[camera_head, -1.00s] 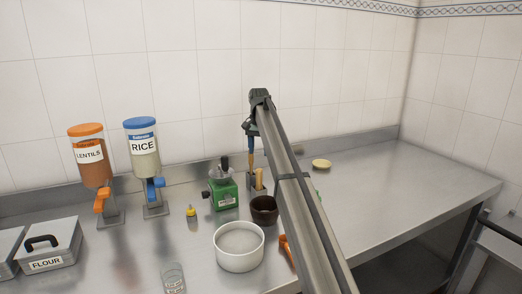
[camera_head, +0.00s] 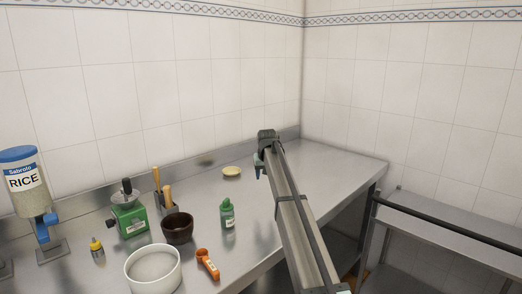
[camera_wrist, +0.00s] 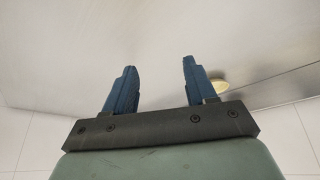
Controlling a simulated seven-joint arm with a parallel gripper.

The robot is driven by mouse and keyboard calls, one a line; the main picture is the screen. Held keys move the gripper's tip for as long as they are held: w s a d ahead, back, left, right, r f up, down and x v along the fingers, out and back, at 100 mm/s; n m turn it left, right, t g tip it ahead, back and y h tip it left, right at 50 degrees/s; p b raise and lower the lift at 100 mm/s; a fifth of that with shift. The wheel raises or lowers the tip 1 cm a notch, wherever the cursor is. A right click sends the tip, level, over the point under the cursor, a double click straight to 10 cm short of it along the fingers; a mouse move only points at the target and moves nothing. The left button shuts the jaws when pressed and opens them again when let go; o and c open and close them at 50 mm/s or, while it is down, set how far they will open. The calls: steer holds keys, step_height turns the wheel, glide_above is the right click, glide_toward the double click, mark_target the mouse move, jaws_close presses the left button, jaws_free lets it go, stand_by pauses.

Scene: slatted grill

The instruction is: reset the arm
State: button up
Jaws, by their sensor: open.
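My gripper (camera_wrist: 153,85) shows in the wrist view with its two blue fingers spread apart and nothing between them. In the head view my gripper (camera_head: 259,168) is at the far end of my long grey arm, over the right part of the steel counter (camera_head: 335,165). It is to the right of a pale yellow dish (camera_head: 231,171), which also shows in the wrist view beside the right finger (camera_wrist: 219,86).
A lower steel table (camera_head: 430,225) is at right.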

steer(key=s+d+f+n+t+h, duration=0.1)
steer(key=s+d+f+t, duration=0.1)
steer(key=d, duration=1.2)
steer(key=s+d+f+t+h, duration=0.1)
steer(key=s+d+f, duration=0.1)
steer(key=d, duration=1.3)
steer(key=s+d+f, duration=0.3)
steer(key=d+f, duration=0.1)
steer(key=d, duration=0.2)
steer(key=s+a+f+g, duration=0.2)
steer(key=s+a+f, duration=0.2)
steer(key=s+f, duration=0.75)
steer(key=s+a+f+g+y, duration=0.15)
steer(key=s+a+f, duration=0.25)
steer(key=s+f, duration=0.75)
steer(key=s+a+f+g, duration=0.35)
steer(key=s+f, duration=0.25)
steer(key=f, duration=1.1)
steer(key=s+a+f+m+g, duration=0.1)
steer(key=s+f, duration=0.3)
steer(key=s, duration=1)
steer(key=s+a+f+m+g, duration=0.1)
steer(key=s+a+f+g, duration=0.3)
steer(key=s, duration=1)
steer(key=s+a+f+g, duration=0.2)
steer(key=s+f, duration=0.3)
steer(key=s, duration=0.9)
steer(key=shift+a+m+g, duration=0.3)
steer(key=shift+a+m, duration=0.1)
steer(key=shift+a, duration=0.1)
